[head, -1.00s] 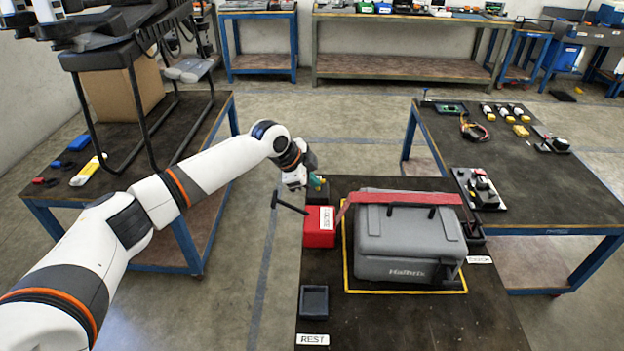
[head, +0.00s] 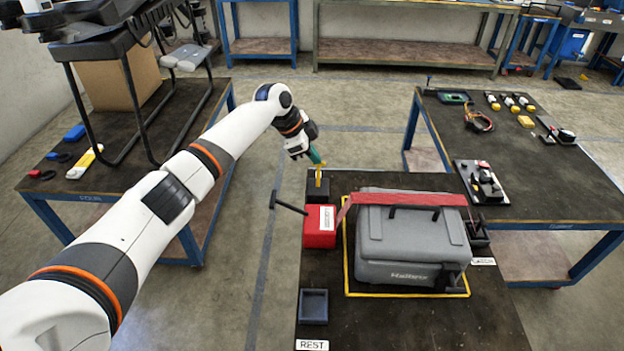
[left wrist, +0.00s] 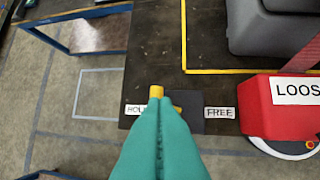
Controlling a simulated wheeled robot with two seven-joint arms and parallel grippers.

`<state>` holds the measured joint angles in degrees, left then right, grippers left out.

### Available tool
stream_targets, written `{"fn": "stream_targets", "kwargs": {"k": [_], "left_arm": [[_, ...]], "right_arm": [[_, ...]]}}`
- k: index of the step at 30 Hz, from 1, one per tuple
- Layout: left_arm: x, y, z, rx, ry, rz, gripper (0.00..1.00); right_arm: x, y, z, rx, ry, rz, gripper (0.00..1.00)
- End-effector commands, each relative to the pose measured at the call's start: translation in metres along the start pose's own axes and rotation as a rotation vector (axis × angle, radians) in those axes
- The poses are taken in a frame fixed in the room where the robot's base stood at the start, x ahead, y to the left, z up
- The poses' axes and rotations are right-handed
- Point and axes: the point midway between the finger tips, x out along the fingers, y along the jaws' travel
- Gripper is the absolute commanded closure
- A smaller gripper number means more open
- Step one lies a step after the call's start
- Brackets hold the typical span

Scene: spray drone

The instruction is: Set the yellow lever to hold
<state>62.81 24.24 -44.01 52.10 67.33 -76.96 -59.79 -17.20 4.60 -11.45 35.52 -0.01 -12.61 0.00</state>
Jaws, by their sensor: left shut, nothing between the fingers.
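The yellow lever (head: 319,176) stands up from a black block (head: 318,192) at the far left corner of the middle table. In the left wrist view the lever's yellow tip (left wrist: 156,91) shows just past my fingertips, beside the HOLD label (left wrist: 136,110) and away from the FREE label (left wrist: 219,113). My left gripper (head: 318,161) has green fingers, shut and empty, just above and behind the lever in the head view. Whether they touch it I cannot tell. My right gripper is not in view.
A red block (head: 320,238) with a black T-handle stands in front of the lever block. A red strap (head: 410,199) runs from it over a grey case (head: 408,250) inside a yellow outline. A small dark tray (head: 313,306) sits near the REST label.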

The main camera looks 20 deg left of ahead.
Motion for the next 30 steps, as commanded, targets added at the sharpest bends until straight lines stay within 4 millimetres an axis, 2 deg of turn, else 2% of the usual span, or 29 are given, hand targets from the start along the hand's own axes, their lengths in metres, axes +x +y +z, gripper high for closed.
{"fn": "stream_targets", "kwargs": {"k": [1, 8, 20, 30], "left_arm": [[0.003, 0.002, 0.0, -0.001, -0.001, 0.001, 1.0], [0.0, 0.002, 0.0, 0.0, 0.001, 0.001, 1.0], [-0.014, 0.004, 0.007, 0.0, 0.0, 0.001, 1.0], [-0.014, 0.004, 0.007, 0.0, 0.0, 0.001, 1.0]], "right_arm": [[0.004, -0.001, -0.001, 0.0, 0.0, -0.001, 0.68], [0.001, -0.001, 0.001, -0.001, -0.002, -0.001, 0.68], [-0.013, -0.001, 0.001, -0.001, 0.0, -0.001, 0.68], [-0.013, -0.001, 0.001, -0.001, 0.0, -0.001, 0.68]]}}
